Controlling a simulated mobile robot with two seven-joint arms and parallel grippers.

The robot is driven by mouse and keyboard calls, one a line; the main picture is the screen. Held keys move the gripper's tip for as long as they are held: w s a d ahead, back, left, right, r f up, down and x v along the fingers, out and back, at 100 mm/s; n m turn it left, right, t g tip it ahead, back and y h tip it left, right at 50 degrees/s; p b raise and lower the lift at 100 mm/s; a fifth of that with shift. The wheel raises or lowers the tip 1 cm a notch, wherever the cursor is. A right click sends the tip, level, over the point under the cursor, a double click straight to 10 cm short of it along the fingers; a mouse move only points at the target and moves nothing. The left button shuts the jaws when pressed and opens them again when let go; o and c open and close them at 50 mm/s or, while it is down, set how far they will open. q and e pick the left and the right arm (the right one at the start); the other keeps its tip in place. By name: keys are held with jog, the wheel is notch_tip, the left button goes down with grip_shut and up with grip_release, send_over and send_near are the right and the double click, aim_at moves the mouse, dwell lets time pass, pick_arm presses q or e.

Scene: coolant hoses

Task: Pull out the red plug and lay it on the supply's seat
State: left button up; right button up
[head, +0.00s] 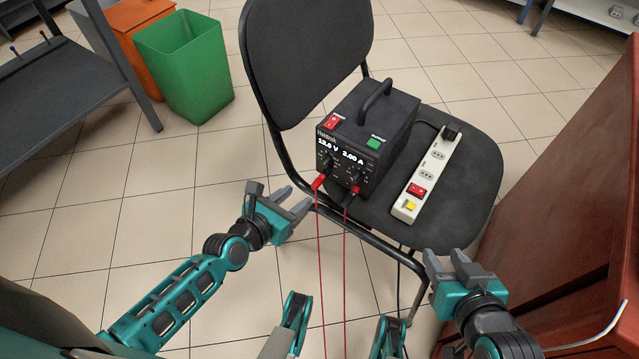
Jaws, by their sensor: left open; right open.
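The black power supply (373,122) stands upright on the black chair's seat (470,180), its lit display reading 12.0 V and 2.00 A. A red plug (319,183) sits at the lower left of its front panel, with a thin red lead hanging down. Another small red piece (356,189) shows at the lower right of the panel, near a second hanging red lead (345,260); how they join is too small to tell. My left gripper (294,203) is open and empty, just left of and below the red plug, apart from it. My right gripper (446,261) is open and empty below the seat's front edge.
A white power strip (427,175) with a black plug lies on the seat right of the supply. The chair's backrest (300,60) rises behind left. A reddish-brown cabinet (575,190) stands close at right. A green bin (187,65) is at upper left.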

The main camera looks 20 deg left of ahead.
aim_at(315, 183)
jog(key=shift+r, duration=0.2)
pick_arm(q)
jog(key=b+x, duration=0.3)
jog(key=x, duration=0.1)
jog(key=shift+w+f, duration=0.15)
jog(key=shift+f, duration=0.05)
jog(key=x, duration=0.3)
jog(key=shift+d+r, duration=0.1)
jog(key=shift+w+d, duration=0.15)
jog(key=shift+w, duration=0.4)
jog(key=shift+w+f, duration=0.15)
jog(key=shift+f, duration=0.15)
pick_arm(e)
jog(key=shift+w+a+f+y, duration=0.3)
jog(key=shift+a+f, duration=0.25)
jog(key=shift+f, duration=0.2)
jog(key=shift+s+d+f, duration=0.15)
jog(key=shift+s+f, duration=0.05)
jog(key=shift+f, duration=0.05)
